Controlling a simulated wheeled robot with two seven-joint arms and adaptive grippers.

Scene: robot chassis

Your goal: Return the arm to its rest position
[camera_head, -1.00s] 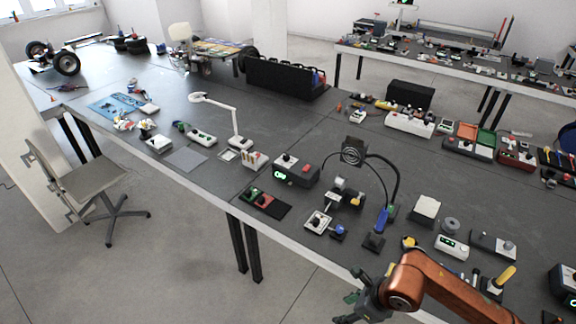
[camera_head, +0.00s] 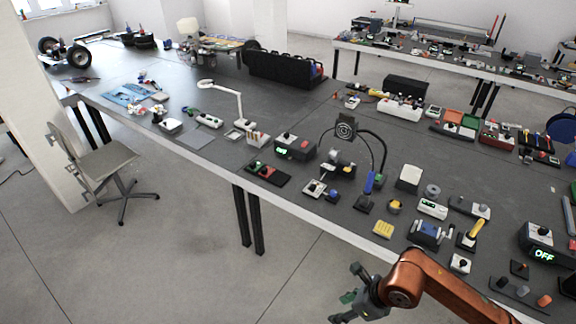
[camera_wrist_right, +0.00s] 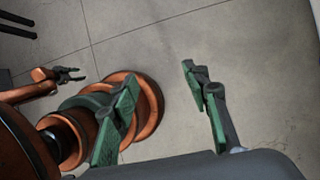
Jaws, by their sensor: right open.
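My right arm (camera_head: 450,288), orange-brown, comes in at the lower right of the head view. It bends at a rounded joint and its gripper (camera_head: 343,294) hangs over the floor in front of the table's near edge. Another orange arm with a small dark gripper (camera_wrist_right: 72,75), apparently my left one, shows at the left of the wrist view. Its jaws are too small to judge.
A long dark table (camera_head: 300,175) carries switch boxes, a black lamp-like device (camera_head: 345,130) and a yellow block (camera_head: 383,229) near its front edge. A chair (camera_head: 105,162) stands at the left. The floor (camera_head: 190,265) in front is clear.

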